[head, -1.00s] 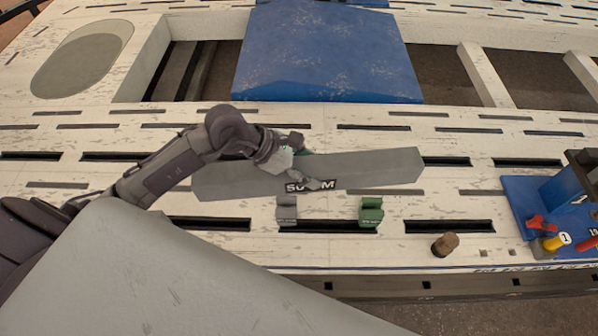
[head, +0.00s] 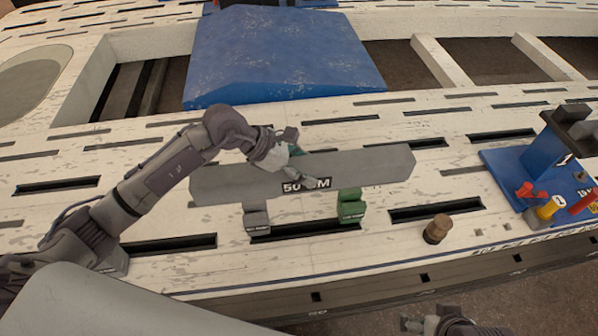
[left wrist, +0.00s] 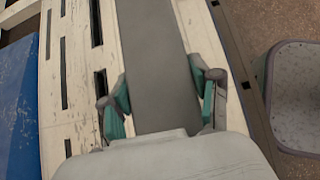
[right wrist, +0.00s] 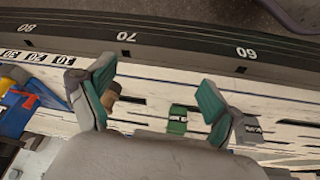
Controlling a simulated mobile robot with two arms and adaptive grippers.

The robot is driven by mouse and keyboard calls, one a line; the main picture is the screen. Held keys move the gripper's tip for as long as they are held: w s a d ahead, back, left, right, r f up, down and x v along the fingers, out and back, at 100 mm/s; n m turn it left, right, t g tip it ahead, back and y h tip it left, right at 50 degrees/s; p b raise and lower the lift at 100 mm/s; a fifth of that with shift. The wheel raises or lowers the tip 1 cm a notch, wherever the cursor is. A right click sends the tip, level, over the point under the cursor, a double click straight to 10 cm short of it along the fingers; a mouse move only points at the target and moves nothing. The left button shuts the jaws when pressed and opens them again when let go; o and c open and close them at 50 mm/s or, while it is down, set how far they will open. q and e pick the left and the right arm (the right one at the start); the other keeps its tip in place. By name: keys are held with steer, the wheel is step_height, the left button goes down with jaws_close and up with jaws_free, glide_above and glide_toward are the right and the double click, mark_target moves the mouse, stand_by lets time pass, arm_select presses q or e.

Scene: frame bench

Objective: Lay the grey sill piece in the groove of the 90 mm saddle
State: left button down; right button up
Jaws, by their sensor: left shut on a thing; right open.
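The grey sill piece (head: 350,168) is a long bar with a partly covered dark label reading "50 … M". My left gripper (head: 293,168) is shut on it near its middle; in the left wrist view the fingers (left wrist: 160,85) sit on both sides of the bar. Just in front of its lower edge stand a grey saddle (head: 256,219) and a green saddle (head: 351,207). Their markings are too small to read, and I cannot tell whether the bar touches them. My right gripper (right wrist: 157,82) is open and empty; the green saddle (right wrist: 177,121) shows beyond its fingers.
A brown knob (head: 437,229) stands on the slotted white bench (head: 190,270) right of the saddles. A blue fixture (head: 535,160) with red and yellow handles is at the right. A large blue block (head: 280,60) lies behind the bar. The bench's front edge is near.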

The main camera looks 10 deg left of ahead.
arm_select(q)
steer(key=shift+w+d+r, duration=0.15)
steer(key=shift+w, duration=0.1)
arm_select(e)
steer(key=shift+s+r, duration=0.2)
steer(key=shift+r, duration=0.2)
steer(key=shift+w, duration=0.2)
